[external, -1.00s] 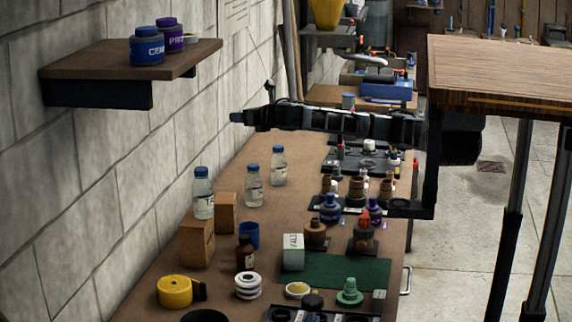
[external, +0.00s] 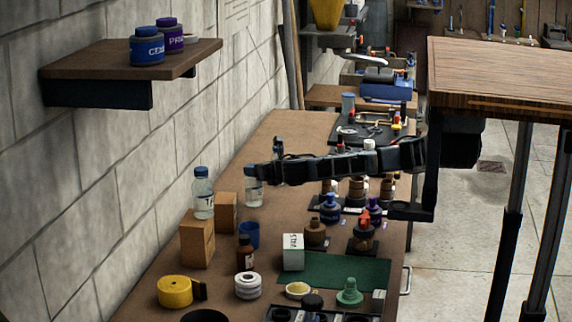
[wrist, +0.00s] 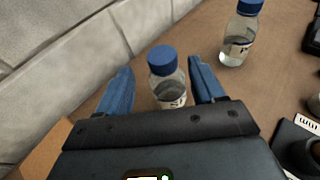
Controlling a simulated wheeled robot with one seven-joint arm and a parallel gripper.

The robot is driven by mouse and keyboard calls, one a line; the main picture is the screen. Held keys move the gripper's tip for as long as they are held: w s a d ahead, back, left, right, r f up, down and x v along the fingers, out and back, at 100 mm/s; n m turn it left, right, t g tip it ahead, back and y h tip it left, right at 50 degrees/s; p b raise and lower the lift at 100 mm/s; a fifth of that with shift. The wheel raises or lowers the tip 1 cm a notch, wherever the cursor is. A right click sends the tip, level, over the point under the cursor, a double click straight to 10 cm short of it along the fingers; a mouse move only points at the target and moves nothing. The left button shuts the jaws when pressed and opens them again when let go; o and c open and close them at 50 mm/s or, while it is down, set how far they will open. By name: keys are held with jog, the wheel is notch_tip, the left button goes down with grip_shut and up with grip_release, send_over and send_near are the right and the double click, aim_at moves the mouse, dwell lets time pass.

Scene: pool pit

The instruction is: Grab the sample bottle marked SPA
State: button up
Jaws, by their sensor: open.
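A clear bottle with a blue cap stands on the bench and shows in the wrist view (wrist: 166,78) between the two blue fingers of my gripper (wrist: 160,66). The fingers are open, with a gap on both sides of it. In the external view my gripper (external: 256,171) is level with this bottle's upper part (external: 254,190). A second blue-capped bottle (wrist: 240,40) stands beyond, at upper right in the wrist view; my arm hides it in the external view. A third bottle (external: 203,195) stands on a cardboard box. I cannot read SPA on any label.
The block wall (wrist: 60,45) runs close along the bench's left side. Dark racks with small bottles (external: 357,189) line the right side, beneath or beside my arm.

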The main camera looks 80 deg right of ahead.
jog(key=shift+f+x, duration=0.2)
jog(key=shift+x, duration=1.55)
jog(key=shift+f+x, duration=0.15)
jog(key=shift+x, duration=1.6)
jog(key=shift+s, duration=0.15)
jog(key=shift+c, duration=0.2)
grip_shut()
